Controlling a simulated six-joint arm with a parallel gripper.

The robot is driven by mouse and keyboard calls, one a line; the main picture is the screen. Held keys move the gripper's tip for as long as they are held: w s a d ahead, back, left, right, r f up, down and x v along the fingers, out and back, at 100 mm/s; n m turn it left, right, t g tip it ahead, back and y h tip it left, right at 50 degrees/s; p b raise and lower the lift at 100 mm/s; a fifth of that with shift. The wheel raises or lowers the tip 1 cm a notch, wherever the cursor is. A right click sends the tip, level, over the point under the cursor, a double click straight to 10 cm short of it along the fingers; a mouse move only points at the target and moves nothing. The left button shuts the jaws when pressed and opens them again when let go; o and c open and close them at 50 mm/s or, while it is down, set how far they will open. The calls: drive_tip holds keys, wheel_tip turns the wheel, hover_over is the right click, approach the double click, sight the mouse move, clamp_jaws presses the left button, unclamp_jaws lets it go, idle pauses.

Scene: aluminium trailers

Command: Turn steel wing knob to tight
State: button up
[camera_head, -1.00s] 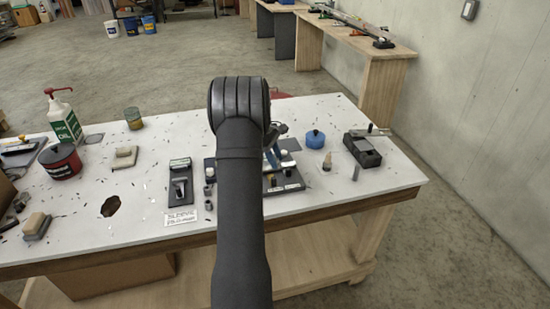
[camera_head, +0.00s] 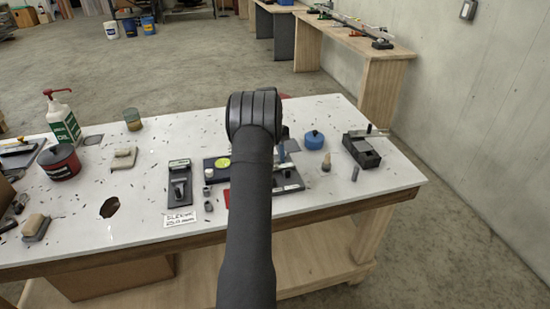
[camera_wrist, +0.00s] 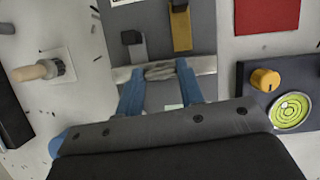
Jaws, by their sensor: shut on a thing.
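A black-tipped grey lever (camera_wrist: 132,38) and a yellow bar (camera_wrist: 181,28) lie just beyond the knob. In the head view my arm hides the knob; a bit of blue finger (camera_head: 282,151) shows beside it.
A dark block with a yellow knob (camera_wrist: 265,79) and a green bubble level (camera_wrist: 291,110) is right of my gripper in the wrist view. A wooden-handled brush (camera_wrist: 38,70) is left. In the head view, a blue pot (camera_head: 314,139) and a dark box (camera_head: 362,152) stand right.

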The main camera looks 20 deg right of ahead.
drive_tip(key=shift+m, duration=0.6)
drive_tip(key=o, duration=1)
drive_tip(key=v, duration=0.7)
drive_tip(key=shift+w+d+r, duration=0.1)
drive_tip(key=shift+d+r, duration=0.05)
drive_tip(key=shift+r, duration=0.15)
drive_tip(key=x, duration=0.7)
drive_tip(key=shift+f, duration=0.3)
